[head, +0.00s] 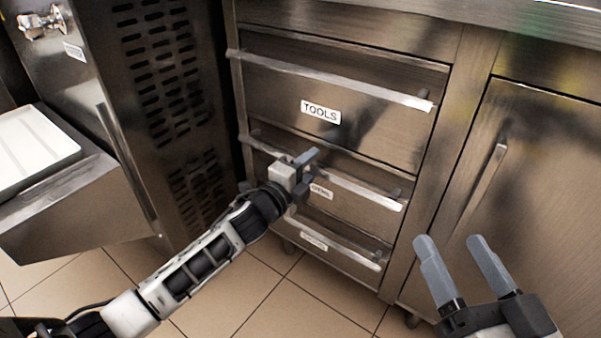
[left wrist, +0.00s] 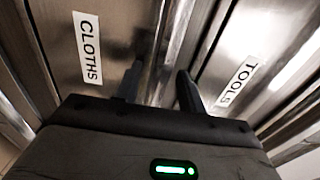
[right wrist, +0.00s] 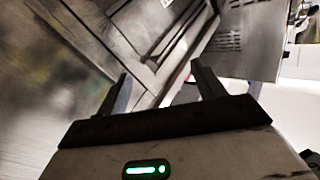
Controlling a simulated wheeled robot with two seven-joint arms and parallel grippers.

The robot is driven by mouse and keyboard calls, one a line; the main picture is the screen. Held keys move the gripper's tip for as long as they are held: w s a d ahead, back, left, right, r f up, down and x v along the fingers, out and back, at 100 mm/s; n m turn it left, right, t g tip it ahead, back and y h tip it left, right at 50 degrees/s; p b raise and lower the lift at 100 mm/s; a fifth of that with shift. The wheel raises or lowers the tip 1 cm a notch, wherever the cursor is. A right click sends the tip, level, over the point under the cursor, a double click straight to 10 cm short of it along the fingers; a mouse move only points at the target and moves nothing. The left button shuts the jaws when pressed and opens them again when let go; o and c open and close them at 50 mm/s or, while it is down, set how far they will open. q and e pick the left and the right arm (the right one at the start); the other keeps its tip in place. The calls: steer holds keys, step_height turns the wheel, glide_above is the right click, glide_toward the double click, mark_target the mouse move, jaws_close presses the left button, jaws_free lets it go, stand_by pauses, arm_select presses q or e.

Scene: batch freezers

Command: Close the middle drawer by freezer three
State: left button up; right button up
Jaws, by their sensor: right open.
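The middle drawer (head: 375,212) is in the metal drawer stack, below the TOOLS drawer (head: 380,133). Its label is partly hidden by my left gripper in the head view and reads CLOTHS (left wrist: 88,50) in the left wrist view. Its bar handle (head: 365,192) runs across its front. I cannot tell how far this drawer stands out. My left gripper (head: 305,172) is at the left part of this handle, with its fingers on either side of the bar. Whether they grip it is unclear. My right gripper (head: 462,265) is open and empty in front of the right cabinet door.
A bottom drawer (head: 330,246) lies below. A vented dark machine (head: 170,100) stands left of the stack, with a white tray (head: 35,150) on a metal ledge further left. A cabinet door (head: 530,190) is at right. The tiled floor (head: 270,300) in front is clear.

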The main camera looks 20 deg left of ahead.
arm_select(q)
steer(key=shift+s+a, duration=0.1)
steer(key=shift+s, duration=0.35)
steer(key=p+v, duration=0.2)
steer(key=v, duration=0.3)
steer(key=shift+s+r, duration=0.1)
steer(key=p+v, duration=0.1)
steer(key=v, duration=0.8)
steer(key=shift+s+a+p, duration=0.2)
steer(key=shift+s+p, duration=0.15)
steer(key=shift+p, duration=0.05)
arm_select(e)
steer(key=f, duration=0.1)
steer(key=s+f+m+g+h, duration=0.1)
steer(key=f+g, duration=0.1)
steer(key=shift+s+a+f+h, duration=0.1)
steer(key=shift+s+f+h, duration=0.2)
steer(key=shift+s, duration=0.1)
